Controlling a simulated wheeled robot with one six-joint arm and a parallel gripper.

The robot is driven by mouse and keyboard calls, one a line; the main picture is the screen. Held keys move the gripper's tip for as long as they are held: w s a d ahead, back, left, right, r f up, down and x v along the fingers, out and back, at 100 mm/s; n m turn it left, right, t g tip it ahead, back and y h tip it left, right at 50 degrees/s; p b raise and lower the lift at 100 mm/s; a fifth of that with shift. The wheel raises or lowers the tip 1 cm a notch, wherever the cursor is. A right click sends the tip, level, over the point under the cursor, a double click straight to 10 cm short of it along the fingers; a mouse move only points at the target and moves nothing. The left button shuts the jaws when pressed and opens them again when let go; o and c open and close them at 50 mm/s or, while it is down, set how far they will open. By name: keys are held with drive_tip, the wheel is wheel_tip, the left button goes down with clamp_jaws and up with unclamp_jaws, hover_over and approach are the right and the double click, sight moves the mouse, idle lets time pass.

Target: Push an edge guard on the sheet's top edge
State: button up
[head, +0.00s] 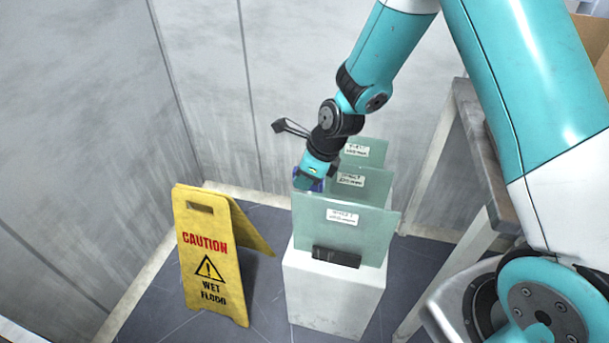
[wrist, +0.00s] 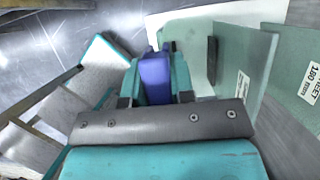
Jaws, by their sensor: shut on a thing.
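Three greenish glass sheets stand upright one behind another: a front sheet (head: 300,225), a middle sheet (head: 382,188) and a back sheet (head: 379,150), each with a white label. My gripper (head: 308,183) is low, by the front sheet's top left corner and left of the middle sheet. In the wrist view my gripper (wrist: 155,75) is shut on a blue edge guard (wrist: 156,80), held between its teal fingers. A glass sheet (wrist: 240,60) stands to the right of the guard there. Whether the guard touches any sheet I cannot tell; in the head view it is mostly hidden.
The sheets stand on a white block (head: 325,300), with a black holder (head: 336,257) at the front sheet's foot. A yellow caution sign (head: 208,250) stands to the left. A grey table (head: 480,140) is at the right. Grey wall panels close off the back.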

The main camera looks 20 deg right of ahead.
sight(304, 194)
drive_tip(key=shift+f+b, duration=0.85)
drive_tip(key=shift+f, duration=1.85)
idle(2.5)
drive_tip(key=o, duration=1)
drive_tip(key=p+v, duration=0.2)
drive_tip(key=v, duration=1.5)
drive_tip(key=shift+w+a+r, duration=0.1)
drive_tip(key=shift+r, duration=0.2)
